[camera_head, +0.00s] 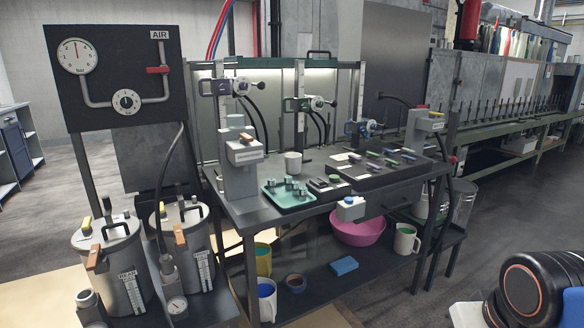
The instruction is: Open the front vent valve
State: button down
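Two grey metal pots stand at the left, a nearer pot (108,272) and another pot (196,262) just to its right. No lever has a readable vent label, so I cannot tell which is the front vent valve or how far any is turned. A black arm link of mine with an orange ring shows at the lower right. My gripper is not in view.
A black panel (110,45) with a gauge, dial and red-handled AIR valve (158,70) stands above the pots. A hose and small gauge stand in front of the right pot. A workbench (300,212) with spindles is to the right. Floor at far right is clear.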

aim_at(163, 213)
jog(key=u, duration=1.25)
